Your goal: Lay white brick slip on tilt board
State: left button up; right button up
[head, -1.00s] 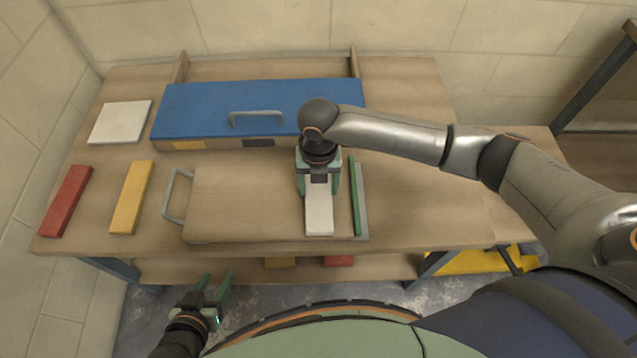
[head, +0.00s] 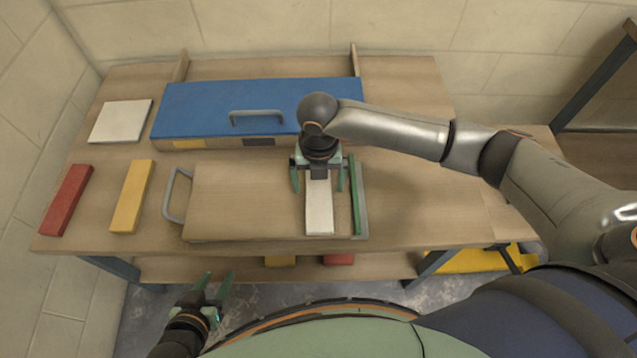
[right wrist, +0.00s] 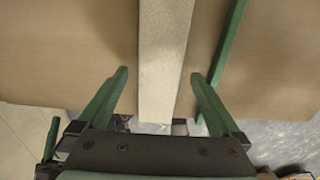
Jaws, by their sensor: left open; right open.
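The white brick slip (head: 319,208) lies flat on the wooden tilt board (head: 245,203), near the board's right end and beside a green strip (head: 355,207). In the right wrist view the slip (right wrist: 163,60) runs between the fingers. My right gripper (head: 319,186) is open around the slip's far part, with a gap on each side; its fingers (right wrist: 160,75) show apart from the slip. The slip's far end is hidden under the gripper. My left gripper (head: 217,280) is open and empty, in front of the table's edge.
A blue panel (head: 200,108) with a grey handle stands behind the board. A white tile (head: 121,121), a yellow slip (head: 131,197) and a red slip (head: 66,200) lie on the table at left. The table's right side is clear.

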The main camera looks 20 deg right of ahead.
notch_tip(320, 180, up, 11)
jog(key=p, duration=0.2)
